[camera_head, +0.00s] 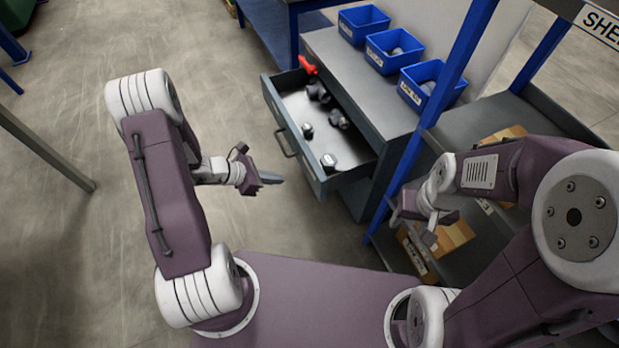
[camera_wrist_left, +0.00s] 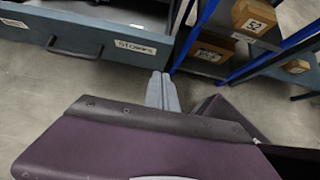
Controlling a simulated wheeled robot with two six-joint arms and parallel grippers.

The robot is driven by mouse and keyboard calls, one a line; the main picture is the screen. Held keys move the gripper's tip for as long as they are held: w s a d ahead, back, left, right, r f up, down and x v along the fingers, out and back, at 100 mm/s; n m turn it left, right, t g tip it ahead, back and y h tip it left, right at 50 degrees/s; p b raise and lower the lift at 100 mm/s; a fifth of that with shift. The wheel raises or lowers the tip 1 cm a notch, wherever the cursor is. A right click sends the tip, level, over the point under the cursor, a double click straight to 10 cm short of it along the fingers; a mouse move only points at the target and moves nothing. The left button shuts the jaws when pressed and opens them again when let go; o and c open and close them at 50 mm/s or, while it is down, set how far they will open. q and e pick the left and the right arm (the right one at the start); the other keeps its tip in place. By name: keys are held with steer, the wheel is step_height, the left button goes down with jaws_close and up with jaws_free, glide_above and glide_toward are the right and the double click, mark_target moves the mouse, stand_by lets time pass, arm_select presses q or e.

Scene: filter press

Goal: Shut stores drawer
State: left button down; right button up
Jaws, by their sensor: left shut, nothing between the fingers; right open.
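The stores drawer (camera_head: 308,158) stands open in the head view, pulled out from the grey cabinet (camera_head: 366,98). Several dark fittings and a red item (camera_head: 307,66) lie in it. Its front, with a dark bar handle (camera_head: 284,142), faces my left arm. The drawer front (camera_wrist_left: 118,36) also shows in the left wrist view, with a "STORES" label at its right. My left gripper (camera_head: 272,179) is shut and empty, in front of the drawer front and apart from it; its fingers also show in the left wrist view (camera_wrist_left: 162,92). My right gripper (camera_head: 432,232) is open beside the shelf rack.
Blue bins (camera_head: 390,50) stand on the cabinet top. A blue-posted shelf rack (camera_head: 440,118) with cardboard boxes (camera_head: 455,236) stands to the right, close to my right arm. Bare floor (camera_head: 70,250) lies to the left.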

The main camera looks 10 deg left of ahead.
arm_select(q)
steer(key=b+x, duration=0.1)
steer(key=x, duration=0.3)
steer(key=d+r+b+x, duration=0.1)
steer(key=x, duration=0.3)
steer(key=w+b+x, duration=0.1)
steer(key=x, duration=0.3)
steer(key=shift+d+r, duration=0.2)
steer(key=shift+d, duration=0.05)
steer(key=shift+w+d, duration=0.25)
arm_select(e)
step_height(320, 180, down, 3)
steer(key=shift+f, duration=0.1)
